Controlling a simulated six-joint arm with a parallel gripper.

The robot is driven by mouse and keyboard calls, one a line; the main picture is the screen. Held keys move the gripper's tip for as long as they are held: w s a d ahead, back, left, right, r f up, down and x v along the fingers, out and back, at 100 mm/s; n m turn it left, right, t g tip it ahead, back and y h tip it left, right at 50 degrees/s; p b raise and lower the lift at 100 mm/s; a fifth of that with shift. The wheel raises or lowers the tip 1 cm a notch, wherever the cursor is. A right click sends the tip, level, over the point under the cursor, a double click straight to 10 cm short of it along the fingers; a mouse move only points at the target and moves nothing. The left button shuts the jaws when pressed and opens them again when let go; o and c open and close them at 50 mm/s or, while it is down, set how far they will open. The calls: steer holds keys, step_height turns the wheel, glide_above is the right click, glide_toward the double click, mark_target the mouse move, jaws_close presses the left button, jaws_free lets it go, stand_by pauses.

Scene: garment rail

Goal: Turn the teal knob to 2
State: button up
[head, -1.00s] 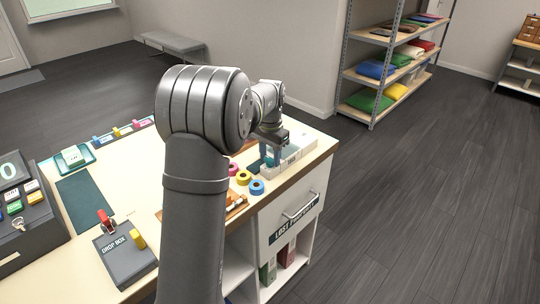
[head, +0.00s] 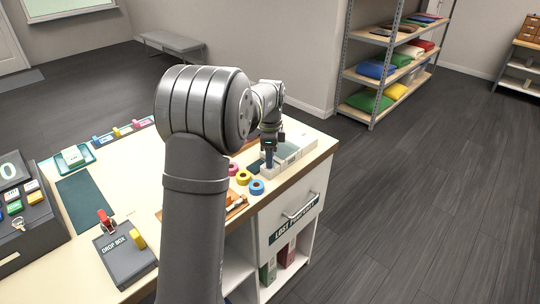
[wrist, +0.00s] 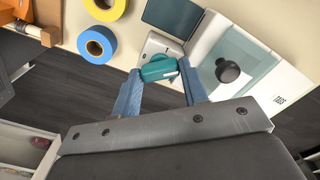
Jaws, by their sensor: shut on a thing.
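The teal knob (wrist: 158,69) sits on a small pale unit (wrist: 152,46) near the counter's edge in the wrist view. My gripper (wrist: 160,70) has its two blue fingers on either side of the knob and is shut on it. In the head view my gripper (head: 268,164) points down at the far right end of the counter, and the knob is hidden there behind the fingers. I cannot read any numbers around the knob, so its setting cannot be told.
A clear-lidded box with a dark round handle (wrist: 227,70) stands close to the right of the knob. A blue tape roll (wrist: 97,43) and a yellow one (wrist: 104,6) lie to the left. A dark panel (wrist: 172,16) is behind the knob. The counter's edge is close.

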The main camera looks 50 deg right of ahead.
steer(key=m, duration=0.4)
steer(key=shift+m, duration=1.8)
steer(key=shift+r, duration=0.1)
steer(key=o, duration=0.7)
step_height(320, 180, up, 17)
steer(key=shift+r, duration=0.15)
